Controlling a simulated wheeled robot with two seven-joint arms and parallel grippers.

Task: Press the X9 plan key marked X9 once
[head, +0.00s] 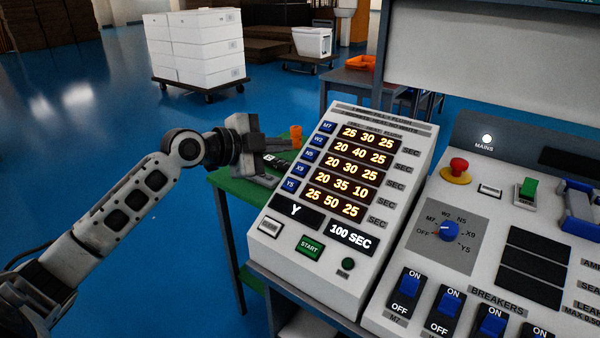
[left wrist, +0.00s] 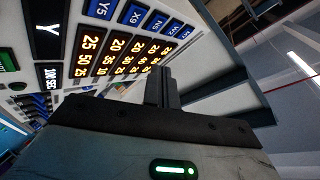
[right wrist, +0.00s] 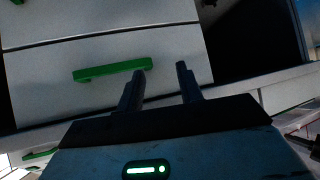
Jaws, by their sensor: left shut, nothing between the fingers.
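The blue X9 key (head: 301,169) is in the left column of the sloped white panel (head: 262,240), between the N5 key (head: 310,155) and the Y5 key (head: 291,184). In the left wrist view the X9 key (left wrist: 131,14) is near the top. My left gripper (head: 272,160) is shut and empty, just left of the key column. Its closed fingers (left wrist: 160,88) point toward the panel in the left wrist view; I cannot see contact with a key. My right gripper (right wrist: 158,88) is open and empty, in front of a white drawer front with a green handle (right wrist: 110,69).
The panel's small display (head: 296,209) reads Y, above a green START button (head: 309,246). A second console to the right has a red stop button (head: 458,168), a blue rotary knob (head: 449,231) and breaker switches. An orange object (head: 296,136) stands behind the left gripper.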

